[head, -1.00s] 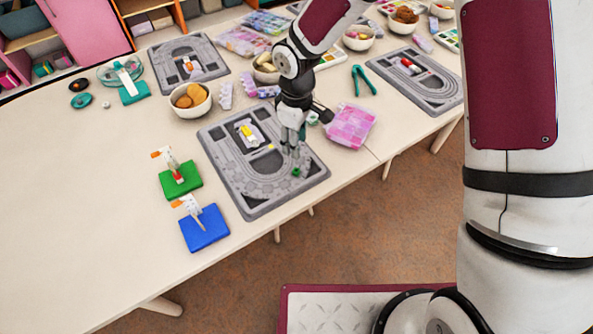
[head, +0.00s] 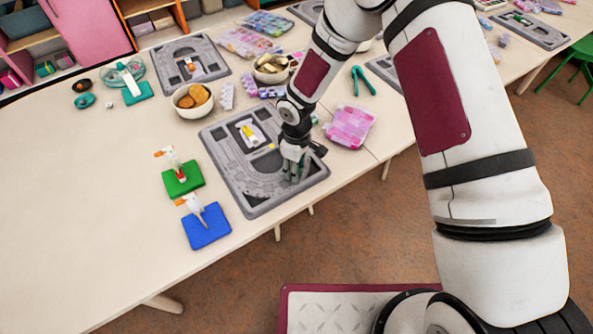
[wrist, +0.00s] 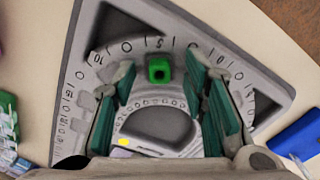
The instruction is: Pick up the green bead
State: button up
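The green bead (wrist: 159,70) is a small cube with a dark hole in its top, resting on the grey bead board (wrist: 78,88) in the wrist view. My gripper (wrist: 160,86) is open above the board, with green finger pads to either side of the bead and apart from it. The bead lies between the pads, a little toward their far ends. In the head view my gripper (head: 293,172) is low over the right part of the near bead board (head: 232,185), and it hides the bead there.
The table's left part is clear.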

jog(key=c, duration=0.8)
jog(key=shift+o, duration=0.2)
